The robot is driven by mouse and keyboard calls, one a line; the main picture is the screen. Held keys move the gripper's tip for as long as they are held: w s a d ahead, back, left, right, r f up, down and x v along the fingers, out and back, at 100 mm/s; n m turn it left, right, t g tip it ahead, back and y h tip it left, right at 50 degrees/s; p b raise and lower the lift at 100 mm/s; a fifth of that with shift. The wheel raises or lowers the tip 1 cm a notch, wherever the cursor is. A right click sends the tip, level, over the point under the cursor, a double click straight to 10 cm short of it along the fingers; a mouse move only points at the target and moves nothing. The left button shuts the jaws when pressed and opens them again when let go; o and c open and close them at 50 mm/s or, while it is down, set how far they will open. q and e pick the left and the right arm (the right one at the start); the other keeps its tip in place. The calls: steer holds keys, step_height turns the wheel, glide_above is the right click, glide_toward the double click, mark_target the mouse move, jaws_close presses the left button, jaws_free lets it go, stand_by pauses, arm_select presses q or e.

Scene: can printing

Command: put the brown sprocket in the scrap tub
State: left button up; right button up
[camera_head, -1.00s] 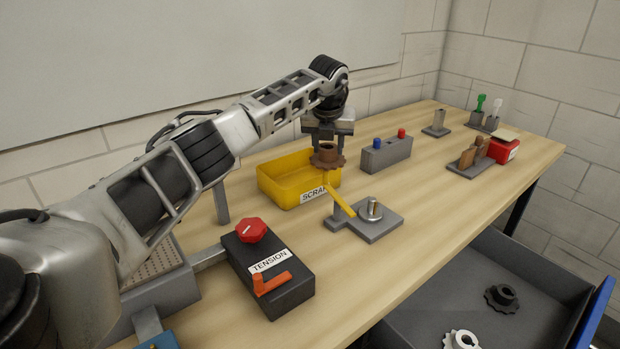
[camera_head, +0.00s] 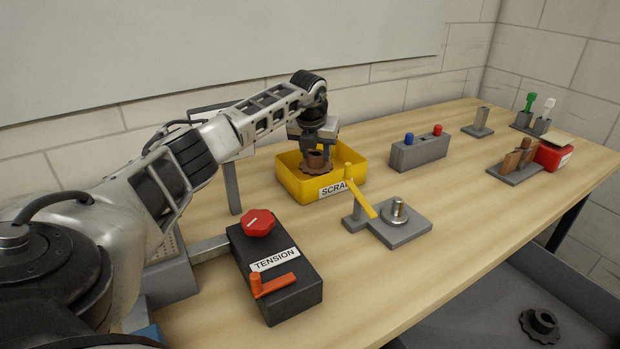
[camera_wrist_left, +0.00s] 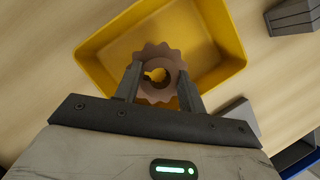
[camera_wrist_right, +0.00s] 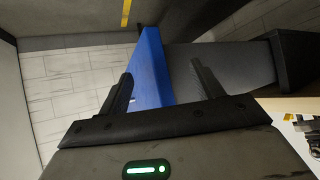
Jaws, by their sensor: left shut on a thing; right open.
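The brown sprocket (camera_head: 315,168) is toothed, with a raised hub and a centre hole. My left gripper (camera_head: 317,150) is shut on it and holds it over the yellow scrap tub (camera_head: 348,183). In the left wrist view the sprocket (camera_wrist_left: 157,52) sits between the two fingers (camera_wrist_left: 160,88), with the tub (camera_wrist_left: 222,62) around and beneath it. I cannot tell whether the sprocket touches the tub floor. My right gripper (camera_wrist_right: 165,88) is open and empty in the right wrist view, near a blue panel (camera_wrist_right: 152,65); it is outside the head view.
A fixture with a yellow lever (camera_head: 360,195) and metal post stands right of the tub. A black TENSION box (camera_head: 275,285) is in front. A grey button block (camera_head: 418,152) is behind right. A dark sprocket (camera_head: 540,325) lies in the drawer (camera_head: 480,310).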

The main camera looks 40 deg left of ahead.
mark_target(309, 161)
arm_select(q)
steer(key=shift+s+a+f, duration=0.2)
steer(key=shift+a+f, duration=0.15)
steer(key=shift+f, duration=0.15)
steer(key=f+b, duration=0.1)
steer(key=b, duration=0.1)
steer(key=f+b, duration=0.1)
steer(key=f, duration=0.1)
steer(key=shift+s+a+f+b, duration=0.15)
steer(key=shift+s+a+b, duration=0.05)
steer(key=shift+a+b, duration=0.15)
steer(key=shift+f+b, duration=0.4)
steer(key=shift+r, duration=0.2)
steer(key=shift+f, duration=0.1)
arm_select(e)
steer(key=shift+w+a+f, duration=0.15)
steer(key=shift+a+f, duration=0.05)
steer(key=shift+f, duration=0.25)
steer(key=shift+w+a+f, duration=0.1)
steer(key=shift+a+f, duration=0.1)
steer(key=shift+f, duration=0.25)
arm_select(q)
steer(key=o, duration=1)
steer(key=shift+o, duration=0.2)
